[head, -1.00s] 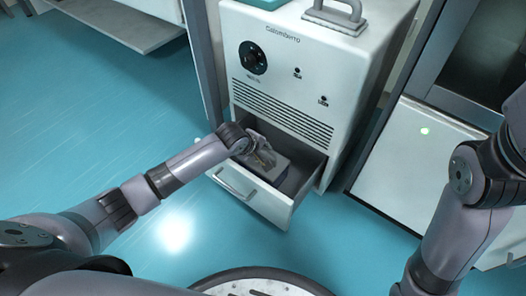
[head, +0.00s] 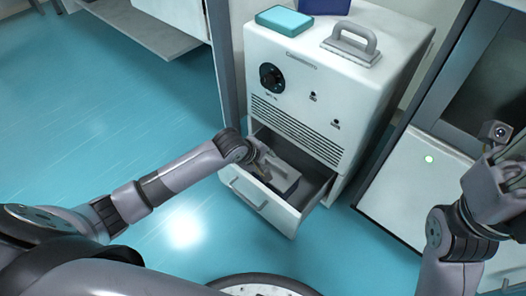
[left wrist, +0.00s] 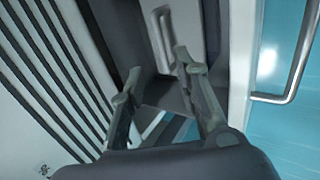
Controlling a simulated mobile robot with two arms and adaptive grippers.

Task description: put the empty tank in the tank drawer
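The drawer (head: 262,204) at the foot of the white cabinet is pulled open. A pale grey block with a handle (head: 284,181), apparently the tank, sits inside it; whether it is empty does not show. In the left wrist view its handle (left wrist: 162,35) lies just beyond the fingers. My left gripper (head: 262,170) reaches down into the drawer beside the block. Its fingers are apart with nothing between them in the left wrist view (left wrist: 153,80). My right gripper (head: 512,172) is at the right edge, and its fingers are not clear.
The white cabinet (head: 300,85) carries a teal box (head: 284,20), a dark blue box (head: 322,5) and a grey plate with a handle (head: 351,46) on top. A white panel with a green light (head: 405,190) stands to the right. The teal floor to the left is clear.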

